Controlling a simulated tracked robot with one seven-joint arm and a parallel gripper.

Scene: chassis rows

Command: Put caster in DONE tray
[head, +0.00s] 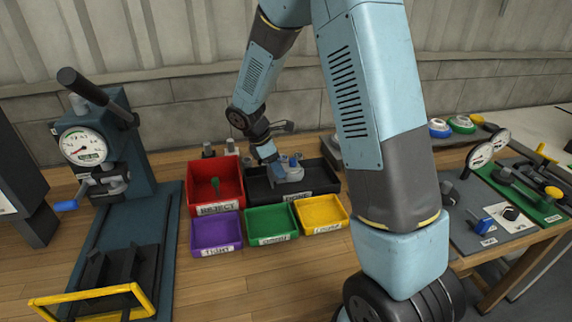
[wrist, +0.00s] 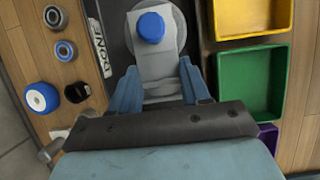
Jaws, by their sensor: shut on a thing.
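The caster (wrist: 152,60) is a grey piece with a round blue cap and a grey disc behind it. It also shows in the head view (head: 293,172). My gripper (wrist: 158,88) is shut on it, with one blue finger on each side; it shows in the head view too (head: 276,172). The black DONE tray (head: 325,184) is under them, and its white label shows at the edge in the wrist view (wrist: 101,47). The caster is over or within the tray; I cannot tell whether it touches the floor.
A red REJECT tray (head: 202,172) adjoins on the left. Purple (head: 217,244), green (head: 270,238) and yellow (head: 323,229) bins stand in front. A gauge press (head: 90,147) is at left. Several small round parts (wrist: 42,97) lie beside the DONE tray in the wrist view.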

